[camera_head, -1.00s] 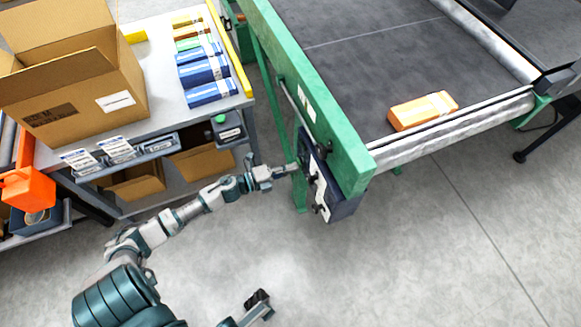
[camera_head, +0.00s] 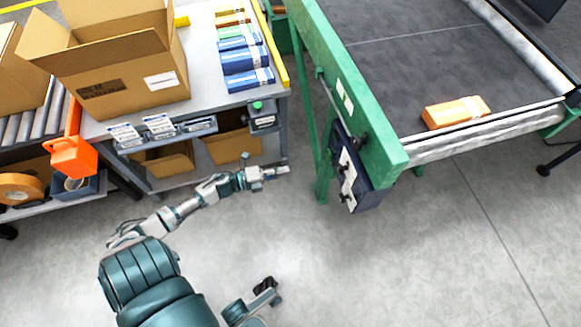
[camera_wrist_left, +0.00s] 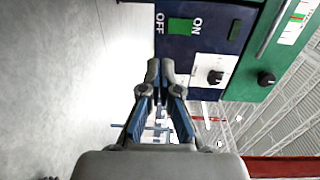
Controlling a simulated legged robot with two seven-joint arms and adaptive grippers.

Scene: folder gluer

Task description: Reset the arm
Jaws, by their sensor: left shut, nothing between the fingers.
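My left arm reaches in from the lower left in the head view. Its gripper (camera_head: 284,171) is shut and empty, over the floor left of the control box (camera_head: 352,178), with a clear gap between them. In the left wrist view the closed fingers (camera_wrist_left: 160,66) point toward the blue control panel (camera_wrist_left: 207,42). The panel has a green switch (camera_wrist_left: 181,25) between OFF and ON marks and a black knob (camera_wrist_left: 215,77). A dark tip (camera_head: 266,286), likely my right gripper, shows low in the head view; its finger state is unclear.
The green machine frame (camera_head: 362,100) stands right of the arm, with an orange-and-white box (camera_head: 456,112) on its belt. A grey workbench (camera_head: 205,103) at left holds a large open carton (camera_head: 125,75) and several blue packs. Open floor lies below.

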